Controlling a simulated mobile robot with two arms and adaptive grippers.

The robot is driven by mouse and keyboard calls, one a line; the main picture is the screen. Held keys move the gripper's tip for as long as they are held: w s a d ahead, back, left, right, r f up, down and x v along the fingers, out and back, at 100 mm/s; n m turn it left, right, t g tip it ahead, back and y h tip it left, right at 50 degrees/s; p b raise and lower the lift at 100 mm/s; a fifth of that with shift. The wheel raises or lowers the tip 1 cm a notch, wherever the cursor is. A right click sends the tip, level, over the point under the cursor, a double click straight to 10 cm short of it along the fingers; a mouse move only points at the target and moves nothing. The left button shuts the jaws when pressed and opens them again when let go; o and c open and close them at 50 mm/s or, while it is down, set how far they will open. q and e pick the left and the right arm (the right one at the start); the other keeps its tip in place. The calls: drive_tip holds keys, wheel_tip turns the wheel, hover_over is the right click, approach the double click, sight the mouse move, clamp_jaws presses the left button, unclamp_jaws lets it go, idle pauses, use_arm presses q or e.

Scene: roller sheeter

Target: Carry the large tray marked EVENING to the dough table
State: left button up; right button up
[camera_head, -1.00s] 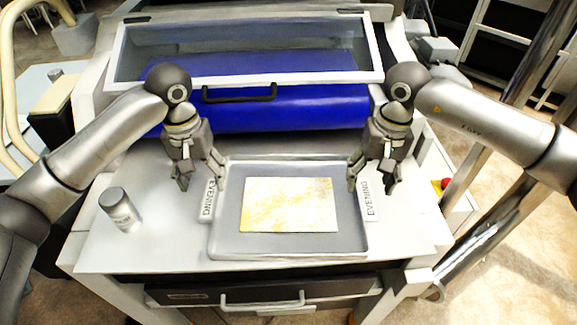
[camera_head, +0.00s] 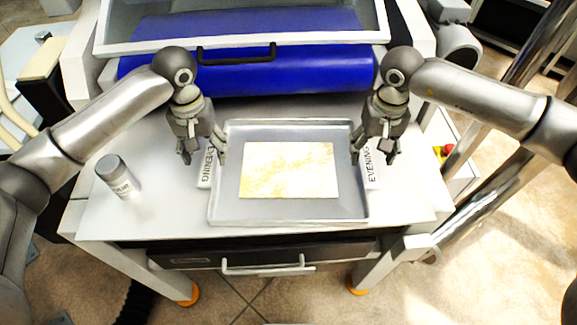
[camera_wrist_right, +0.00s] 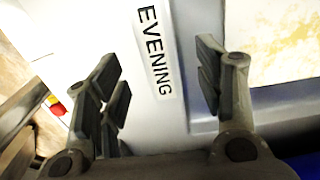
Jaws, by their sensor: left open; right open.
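The large grey tray (camera_head: 290,212) lies flat on the white table top of the machine, with a pale yellowish sheet (camera_head: 287,170) in it. An EVENING label (camera_head: 371,165) is at its right side and another (camera_head: 207,166) at its left side. My left gripper (camera_head: 203,156) is open above the tray's left side, by the label. My right gripper (camera_head: 373,156) is open above the right side. In the right wrist view its fingers (camera_wrist_right: 160,95) are spread, with the EVENING label (camera_wrist_right: 157,50) between them. I cannot tell whether any finger touches the tray.
A grey-and-white shaker (camera_head: 119,177) stands on the table left of the tray. A blue roller (camera_head: 245,75) with a black handle (camera_head: 237,52) is behind the tray. A drawer with a white handle (camera_head: 263,267) is below the front edge. A red button (camera_head: 448,149) is at the right.

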sight(209, 163)
use_arm(q)
wheel_tip(209, 163, down, 4)
drive_tip(key=shift+r, duration=0.25)
use_arm(e)
wheel_tip(209, 163, down, 4)
drive_tip(key=shift+r, duration=0.25)
use_arm(q)
drive_tip(key=shift+f, duration=0.4)
use_arm(e)
drive_tip(key=shift+f, duration=0.35)
use_arm(q)
drive_tip(key=shift+r, duration=0.1)
clamp_jaws()
use_arm(e)
clamp_jaws()
drive_tip(key=shift+w+r, duration=0.1)
